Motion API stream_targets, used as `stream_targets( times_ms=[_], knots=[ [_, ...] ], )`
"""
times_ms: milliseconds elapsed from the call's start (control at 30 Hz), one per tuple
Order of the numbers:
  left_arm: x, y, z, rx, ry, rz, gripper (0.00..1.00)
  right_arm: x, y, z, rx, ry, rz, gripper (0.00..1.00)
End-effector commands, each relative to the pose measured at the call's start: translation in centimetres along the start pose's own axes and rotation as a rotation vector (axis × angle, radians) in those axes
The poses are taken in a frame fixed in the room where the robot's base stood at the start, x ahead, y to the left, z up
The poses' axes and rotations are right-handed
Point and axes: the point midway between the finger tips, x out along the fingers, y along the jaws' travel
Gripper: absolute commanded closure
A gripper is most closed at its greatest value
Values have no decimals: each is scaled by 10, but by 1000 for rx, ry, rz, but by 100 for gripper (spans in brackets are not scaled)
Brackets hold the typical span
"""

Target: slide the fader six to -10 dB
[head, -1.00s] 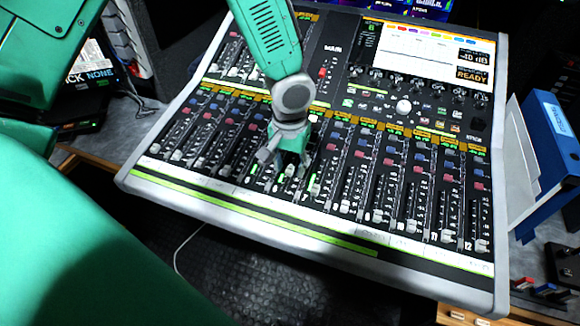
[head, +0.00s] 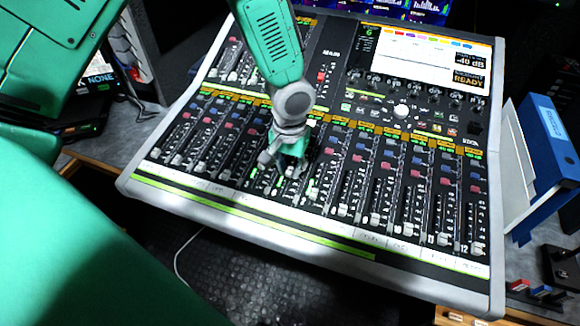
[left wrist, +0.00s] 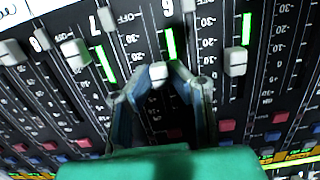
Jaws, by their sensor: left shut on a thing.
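My left gripper (head: 288,163) reaches down onto the channel faders of the mixing console. In the left wrist view its two fingertips (left wrist: 161,82) are closed on a pale fader cap (left wrist: 158,72). The strip labelled 7 (left wrist: 94,25) lies just to the left of it in that view, so the held cap appears to be fader six. My right gripper is not in view.
Neighbouring caps stand close on both sides, one at left (left wrist: 75,54) and one at right (left wrist: 236,62). The console screen (head: 412,50) shows a readout that looks like -40 dB. A blue binder (head: 545,150) stands right of the console.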

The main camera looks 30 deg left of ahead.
Motion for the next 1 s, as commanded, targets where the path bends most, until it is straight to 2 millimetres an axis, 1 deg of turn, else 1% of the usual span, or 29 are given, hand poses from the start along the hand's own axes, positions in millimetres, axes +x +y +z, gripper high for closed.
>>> stream_targets(
  times_ms=[100, 133, 167, 200, 467, 567, 667, 1000],
  knots=[
    [0, 0, 0, 0, 0, 1, 100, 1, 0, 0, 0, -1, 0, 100],
    [0, 0, 0, 0, 0, 1, 78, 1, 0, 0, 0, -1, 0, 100],
    [0, 0, 0, 0, 0, 1, 68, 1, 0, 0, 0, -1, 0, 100],
    [0, 0, 1, 0, 0, 1, 66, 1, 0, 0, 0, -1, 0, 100],
    [0, 0, 0, 0, 0, 1, 66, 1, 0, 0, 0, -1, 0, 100],
    [-4, 0, 0, -1, 1, 2, 66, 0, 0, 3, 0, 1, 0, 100],
    [-17, 0, 0, -1, 2, 2, 66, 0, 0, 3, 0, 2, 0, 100],
    [-87, 1, -2, -1, 3, 3, 66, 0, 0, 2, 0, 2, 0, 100]
  ],
)
